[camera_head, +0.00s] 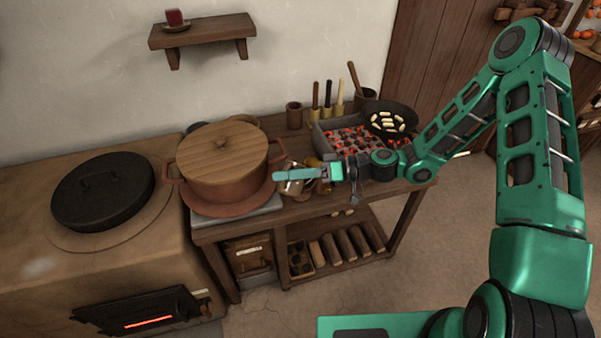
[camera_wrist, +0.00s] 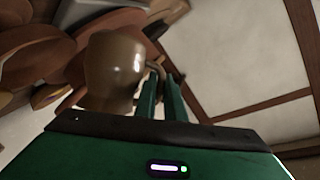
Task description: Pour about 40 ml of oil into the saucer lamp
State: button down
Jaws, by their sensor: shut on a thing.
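My gripper (camera_head: 297,174) is over the wooden table, to the right of the large lidded pot. In the wrist view its two green fingers (camera_wrist: 161,92) are shut on the handle of a shiny brown jug (camera_wrist: 112,70). The jug (camera_head: 290,188) shows partly below the fingers in the head view. Its mouth and contents are hidden, and I cannot tell how far it is tilted.
The terracotta pot (camera_head: 222,172) stands close left of my gripper. Behind my arm are a tray of glowing coals (camera_head: 350,142) and a black pan (camera_head: 390,119) of pale pieces. A dark-lidded stove (camera_head: 103,192) is at left. A wall shelf (camera_head: 203,33) holds a red block.

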aim_at(290, 164)
jog(key=shift+w+d+m+y, duration=0.15)
jog(key=shift+w+m+y, duration=0.2)
jog(key=shift+m, duration=0.25)
jog(key=shift+w+d+r+m+y+p, duration=0.25)
jog(key=shift+w+r+m+p, duration=0.25)
jog(key=shift+r+m, duration=0.15)
jog(key=shift+w+d+r+m+y, duration=0.15)
jog(key=shift+w+r+m+y, duration=0.2)
jog(key=shift+m, duration=0.3)
jog(key=shift+w+d+r+m+y+p, duration=0.25)
jog(key=shift+w+r+m+p, duration=0.3)
jog(key=shift+m, duration=0.15)
dwell(1.7)
jog(key=shift+s+a+f+n+g+h, duration=0.35)
jog(key=shift+s+f+n, duration=0.2)
jog(key=shift+s+n, duration=0.3)
jog(key=shift+s+a+f+n+h, duration=0.1)
jog(key=shift+f+n+h, duration=0.15)
jog(key=shift+f+n, duration=0.15)
jog(key=shift+s+a+f+n+h+b, duration=0.3)
jog(key=shift+s+f+n, duration=0.3)
jog(key=shift+n, duration=0.15)
jog(key=shift+s+a+n+t+h, duration=0.2)
jog(key=shift+s+n+t+h, duration=0.15)
jog(key=shift+n, duration=0.35)
jog(key=shift+s+a+n+t+h, duration=0.2)
jog(key=shift+s+n+h, duration=0.2)
jog(key=shift+n, duration=0.3)
